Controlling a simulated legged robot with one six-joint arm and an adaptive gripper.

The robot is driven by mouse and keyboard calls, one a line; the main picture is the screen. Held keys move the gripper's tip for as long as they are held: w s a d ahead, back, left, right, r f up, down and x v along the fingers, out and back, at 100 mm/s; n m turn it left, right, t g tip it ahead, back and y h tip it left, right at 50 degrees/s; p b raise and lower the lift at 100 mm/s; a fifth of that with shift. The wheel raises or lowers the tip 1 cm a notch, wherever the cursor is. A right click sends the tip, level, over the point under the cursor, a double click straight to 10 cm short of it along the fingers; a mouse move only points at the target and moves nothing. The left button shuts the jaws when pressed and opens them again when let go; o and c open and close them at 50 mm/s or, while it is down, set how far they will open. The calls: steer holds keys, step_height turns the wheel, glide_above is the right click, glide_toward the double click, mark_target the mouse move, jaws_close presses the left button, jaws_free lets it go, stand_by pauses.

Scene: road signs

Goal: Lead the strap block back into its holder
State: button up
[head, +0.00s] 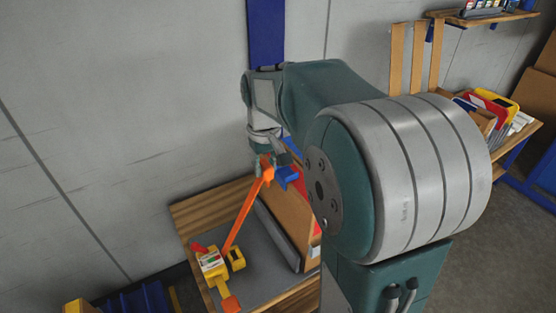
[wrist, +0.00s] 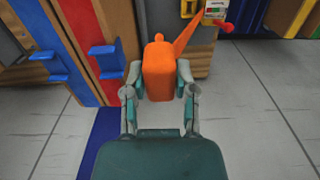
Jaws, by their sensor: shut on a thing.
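My gripper (wrist: 159,76) is shut on the orange strap block (wrist: 158,62), one finger on each side of it. In the head view my gripper (head: 270,163) holds the block (head: 267,174) in the air, above the table. An orange strap (head: 243,217) runs taut from the block down to a yellow device (head: 212,264) with a red knob. The device also shows at the top of the wrist view (wrist: 215,11). Blue hook-like brackets (wrist: 107,60) (wrist: 40,62) sit left of the block on upright panels; one bracket (head: 288,178) shows beside my gripper. Which part is the holder, I cannot tell.
The wooden table (head: 190,213) has a grey mat (head: 262,262) and upright boards (head: 287,222) close to my gripper's right. A wall stands behind. A shelf with colourful signs (head: 490,103) is at the right. Bare floor (wrist: 235,120) shows right of my gripper.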

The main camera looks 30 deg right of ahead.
steer(key=a, duration=0.9)
steer(key=w+f, duration=0.2)
steer(key=f, duration=0.9)
steer(key=w+f, duration=0.2)
steer(key=f, duration=1)
steer(key=w+f, duration=0.3)
steer(key=f, duration=0.8)
steer(key=shift+a+f, duration=0.25)
steer(key=shift+f, duration=1.25)
steer(key=shift+s+f, duration=0.1)
steer(key=shift+f, duration=0.4)
steer(key=o, duration=1)
